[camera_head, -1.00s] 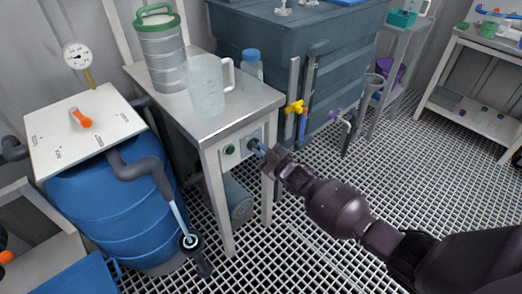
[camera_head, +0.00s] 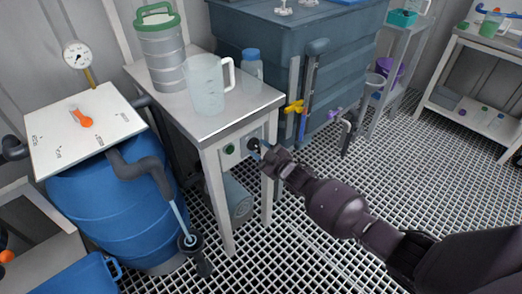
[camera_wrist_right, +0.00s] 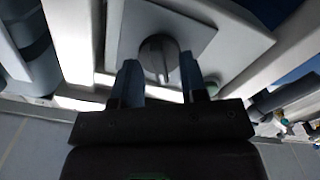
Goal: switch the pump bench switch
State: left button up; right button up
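The pump bench (camera_head: 236,128) is a pale table with a light panel (camera_head: 240,150) on its front. The panel carries a green button (camera_head: 230,149) and a dark rotary switch, which shows in the right wrist view as a grey knob (camera_wrist_right: 158,58) with a raised grip on a square plate (camera_wrist_right: 188,22). My right gripper (camera_head: 259,149) is at the switch. In the wrist view its bluish fingers (camera_wrist_right: 160,82) stand apart, one on each side of the knob, with gaps visible. I cannot tell whether the fingertips touch the plate. My left gripper is not in view.
A clear jug (camera_head: 207,88), a blue-capped bottle (camera_head: 252,68) and a green-lidded canister (camera_head: 162,55) stand on the bench. A blue drum (camera_head: 110,215) is at left. A grey-blue tank (camera_head: 270,45) with a yellow valve (camera_head: 293,107) stands behind. Open grating floor (camera_head: 400,175) lies at right.

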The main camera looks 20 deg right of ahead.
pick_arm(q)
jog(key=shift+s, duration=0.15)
pick_arm(e)
jog(key=shift+s+d+r, duration=0.1)
jog(key=shift+s+d, duration=0.05)
jog(key=shift+s, duration=0.1)
pick_arm(q)
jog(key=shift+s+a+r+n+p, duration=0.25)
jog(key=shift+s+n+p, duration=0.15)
jog(key=shift+p, duration=0.9)
pick_arm(e)
jog(key=v, duration=1)
jog(key=shift+s, duration=0.15)
pick_arm(q)
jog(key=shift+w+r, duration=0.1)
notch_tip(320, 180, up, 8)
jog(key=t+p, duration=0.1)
jog(key=p, duration=0.8)
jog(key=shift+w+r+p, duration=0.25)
jog(key=shift+p, duration=0.15)
pick_arm(e)
jog(key=s+r+m+g+h, duration=0.3)
jog(key=s+m, duration=0.1)
jog(key=s, duration=1.4)
jog(key=s+r+m+g+h, duration=0.3)
jog(key=s+m, duration=0.2)
jog(key=s, duration=1.4)
jog(key=shift+r, duration=0.35)
